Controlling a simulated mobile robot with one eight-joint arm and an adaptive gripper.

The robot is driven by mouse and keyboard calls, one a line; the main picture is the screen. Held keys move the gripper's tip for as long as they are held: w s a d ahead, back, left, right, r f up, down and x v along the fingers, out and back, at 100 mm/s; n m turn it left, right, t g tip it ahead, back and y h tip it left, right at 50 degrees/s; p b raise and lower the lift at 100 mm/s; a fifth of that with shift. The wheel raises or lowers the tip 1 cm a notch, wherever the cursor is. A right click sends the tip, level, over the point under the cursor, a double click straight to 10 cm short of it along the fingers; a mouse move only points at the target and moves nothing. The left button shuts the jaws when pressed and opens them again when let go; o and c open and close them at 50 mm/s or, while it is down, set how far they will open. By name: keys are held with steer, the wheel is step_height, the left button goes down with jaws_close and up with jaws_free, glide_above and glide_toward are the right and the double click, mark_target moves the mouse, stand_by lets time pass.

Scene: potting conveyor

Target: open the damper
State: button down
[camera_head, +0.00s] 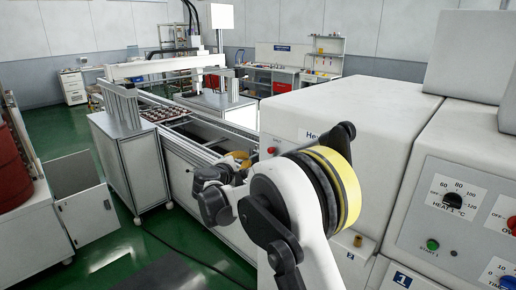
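I cannot make out a part that is clearly the damper. A small brass-coloured knob (358,240) sits low on the front of the large white machine (345,115), just right of my arm; I cannot tell what it works. My arm reaches forward across the middle of the picture and covers part of that machine's front. The dark end of my arm, with my gripper (210,197), is at the left, beside the conveyor's side. Its fingers cannot be made out, so I cannot tell whether it is open or holds anything.
A conveyor (190,145) with a tray of small parts (158,113) runs behind my arm. A control panel (450,215) with a heat dial and green button is at right. A red drum (12,165) and grey cabinet door (84,213) are at left. Green floor between is mostly clear.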

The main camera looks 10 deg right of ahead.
steer(key=shift+w+a, duration=0.15)
steer(key=w+d+b, duration=0.2)
steer(key=w+d, duration=0.3)
steer(key=d, duration=0.2)
steer(key=shift+w+d+b, duration=0.3)
steer(key=shift+d+b, duration=0.05)
steer(key=shift+b, duration=0.05)
stand_by(0.4)
steer(key=shift+s, duration=0.1)
